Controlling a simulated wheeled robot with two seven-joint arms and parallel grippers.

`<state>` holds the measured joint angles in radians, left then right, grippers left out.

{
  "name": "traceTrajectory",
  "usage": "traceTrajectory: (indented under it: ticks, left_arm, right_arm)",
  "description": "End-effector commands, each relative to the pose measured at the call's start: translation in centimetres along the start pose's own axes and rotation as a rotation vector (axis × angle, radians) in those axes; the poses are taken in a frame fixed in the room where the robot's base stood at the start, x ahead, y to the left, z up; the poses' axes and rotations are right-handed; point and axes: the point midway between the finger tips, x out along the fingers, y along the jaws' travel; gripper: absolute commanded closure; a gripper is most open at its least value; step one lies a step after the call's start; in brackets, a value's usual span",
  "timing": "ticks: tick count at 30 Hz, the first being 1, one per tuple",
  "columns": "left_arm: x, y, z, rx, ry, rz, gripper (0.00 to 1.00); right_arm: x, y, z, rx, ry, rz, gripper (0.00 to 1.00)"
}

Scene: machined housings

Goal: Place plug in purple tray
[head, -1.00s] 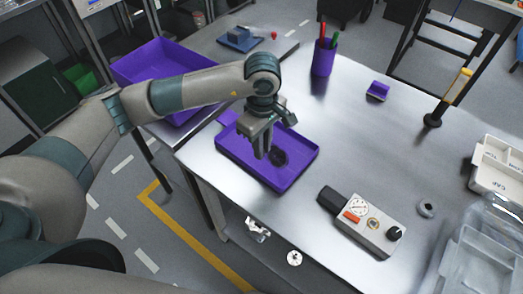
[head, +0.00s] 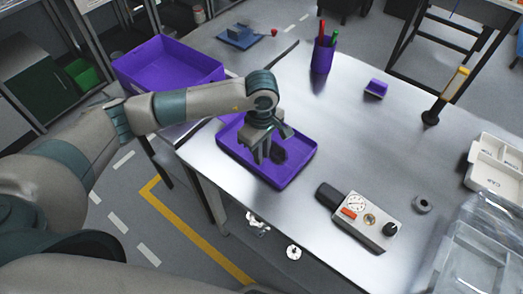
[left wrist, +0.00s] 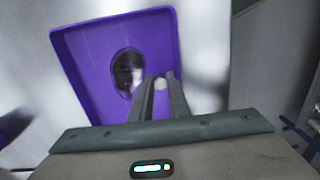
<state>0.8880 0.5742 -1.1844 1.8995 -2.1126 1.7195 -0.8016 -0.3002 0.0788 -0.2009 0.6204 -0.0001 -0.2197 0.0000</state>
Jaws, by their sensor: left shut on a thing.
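The purple tray (head: 297,174) lies on the metal table and is the shallow one under my left gripper; it also shows in the left wrist view (left wrist: 92,118). My left gripper (head: 265,161) points down over the tray's inside. In the left wrist view its fingers (left wrist: 161,87) are shut on a small grey piece, likely the plug (left wrist: 160,83), of which only the end shows. A dark oval thing (head: 279,155) lies in the tray beside the fingers; it has a bright patch in the left wrist view (left wrist: 127,73). My right gripper is not in view.
A deeper purple bin (head: 168,65) stands at the back left. A purple pen cup (head: 322,57), a small purple block (head: 375,89), a device with a gauge (head: 357,218), a grey ring (head: 423,204) and a white compartment tray (head: 493,165) stand on the table. The table's middle is clear.

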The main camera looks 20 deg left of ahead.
Motion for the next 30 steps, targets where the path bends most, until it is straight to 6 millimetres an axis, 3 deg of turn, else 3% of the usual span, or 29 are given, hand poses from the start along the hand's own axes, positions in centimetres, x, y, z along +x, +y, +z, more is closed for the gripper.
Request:
traceTrajectory:
  ticks: [8,9,24,30]
  left_arm:
    - [0.4,0.0,0.0,0.0,0.0,0.001,1.0]
    - [0.2,0.0,0.0,0.0,0.0,0.0,0.77]
    - [-0.3,0.0,0.0,0.0,0.0,0.0,0.77]
    - [-2.2,0.1,0.0,0.002,0.0,0.005,0.77]
  right_arm:
    - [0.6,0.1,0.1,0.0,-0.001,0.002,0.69]
    - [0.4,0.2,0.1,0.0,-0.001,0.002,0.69]
    - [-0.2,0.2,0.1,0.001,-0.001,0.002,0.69]
    - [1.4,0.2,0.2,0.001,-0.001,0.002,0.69]
